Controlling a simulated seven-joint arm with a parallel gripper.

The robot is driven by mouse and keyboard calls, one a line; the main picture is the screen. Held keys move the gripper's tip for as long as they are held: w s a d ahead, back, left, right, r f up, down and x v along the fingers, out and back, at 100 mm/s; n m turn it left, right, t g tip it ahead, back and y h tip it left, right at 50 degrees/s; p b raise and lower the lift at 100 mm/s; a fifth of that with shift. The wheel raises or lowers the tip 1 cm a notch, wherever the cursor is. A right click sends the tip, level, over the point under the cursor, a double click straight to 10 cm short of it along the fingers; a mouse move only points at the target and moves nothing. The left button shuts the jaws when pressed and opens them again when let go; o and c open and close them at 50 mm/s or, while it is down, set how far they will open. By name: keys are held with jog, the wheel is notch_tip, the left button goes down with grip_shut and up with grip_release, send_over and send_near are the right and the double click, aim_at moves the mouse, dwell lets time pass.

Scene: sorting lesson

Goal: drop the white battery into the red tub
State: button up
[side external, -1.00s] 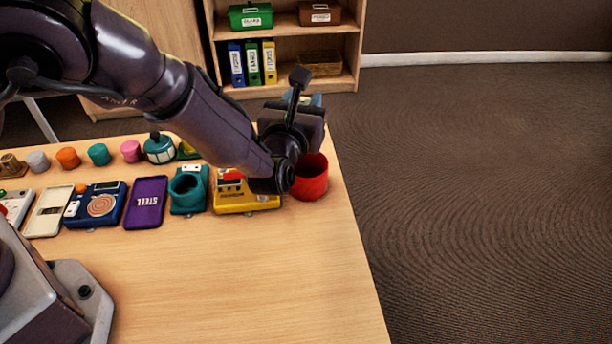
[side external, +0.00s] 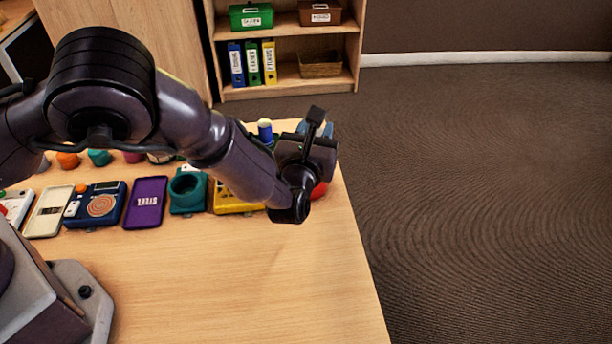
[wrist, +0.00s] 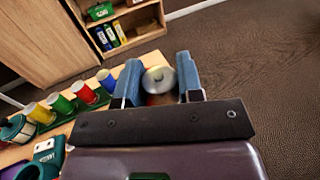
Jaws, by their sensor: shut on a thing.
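In the wrist view my gripper (wrist: 160,78) has its two blue fingers shut on the white battery (wrist: 157,79). The battery shows nearly end-on, with a round pale and metallic end. The red tub (side external: 320,190) is mostly hidden behind my wrist in the side view; only a small red part shows. In the wrist view a bit of red (wrist: 160,99) shows just below the battery between the fingers. The height between battery and tub cannot be judged.
A purple case (side external: 146,203), a teal holder (side external: 188,191) and a yellow device (side external: 232,198) lie left of the tub. Several coloured cylinders, including a yellow one (wrist: 39,113), stand in a row in the wrist view. The table front is clear.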

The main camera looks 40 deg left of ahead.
jog(key=o, duration=1.1)
jog(key=shift+c, duration=0.2)
jog(key=v, duration=1.3)
